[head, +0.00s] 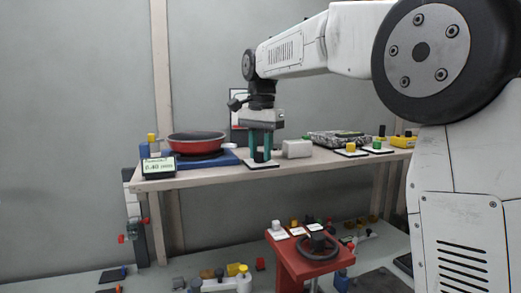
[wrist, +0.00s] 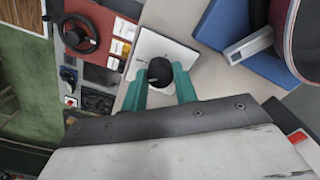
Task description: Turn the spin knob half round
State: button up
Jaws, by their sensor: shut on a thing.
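A black knob (wrist: 160,72) stands on a white square plate (wrist: 150,48) on the bench. In the head view the knob (head: 259,157) and its plate (head: 261,164) are near the bench's front edge. My gripper (wrist: 160,82) has its two green fingers on either side of the knob, shut on it. In the head view my gripper (head: 261,146) points straight down over the plate. The knob's marking, if any, cannot be made out.
A red pan (head: 197,137) sits on a blue base (head: 208,160) to the left, behind a small display (head: 159,167). A light grey box (head: 297,149) is close on the right. A red stand with a dark handwheel (head: 317,246) is below the bench.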

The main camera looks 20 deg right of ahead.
jog(key=m, duration=0.6)
dwell(0.6)
jog(key=o, duration=1)
jog(key=shift+c, duration=0.2)
jog(key=shift+s+r, duration=0.1)
jog(key=shift+r, duration=3.8)
